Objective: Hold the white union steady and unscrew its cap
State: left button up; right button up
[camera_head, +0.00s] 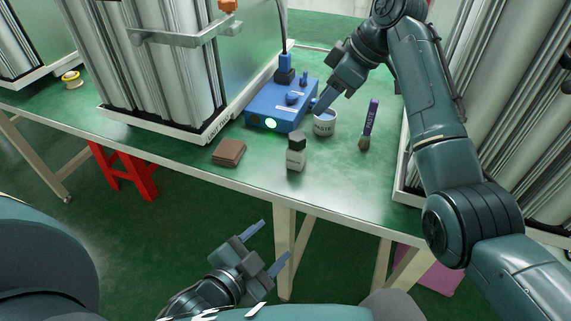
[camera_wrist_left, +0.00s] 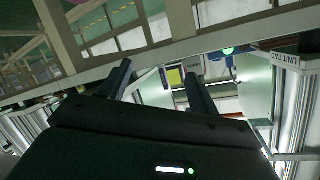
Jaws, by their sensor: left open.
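I cannot make out a part that is clearly the white union or its cap. A small white bottle with a dark cap (camera_head: 296,152) stands upright near the table's front edge.
The blue box (camera_head: 270,122) with a lit green spot stands behind the bottle. A brown block (camera_head: 229,152) lies left. A purple-handled brush (camera_head: 370,125) lies right. Tall framed columns (camera_head: 165,70) flank the green table (camera_head: 255,173). A red stand (camera_head: 125,172) is below.

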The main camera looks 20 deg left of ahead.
pick_arm(q)
jog(key=w+a+r+m+t+y, duration=0.2)
jog(key=w+m, duration=0.4)
jog(key=m, duration=0.6)
jog(key=m+t, duration=0.2)
jog(key=m, duration=1.4)
send_near(299, 142)
jog(key=f, duration=0.1)
jog(key=w+f, duration=0.1)
jog(key=f, duration=0.1)
jog(key=shift+w+a+y, duration=0.25)
jog(key=shift+y, duration=0.15)
jog(key=w, duration=1.2)
jog(key=shift+d+f, duration=0.1)
jog(key=shift+d, duration=0.05)
jog(key=c, duration=1.1)
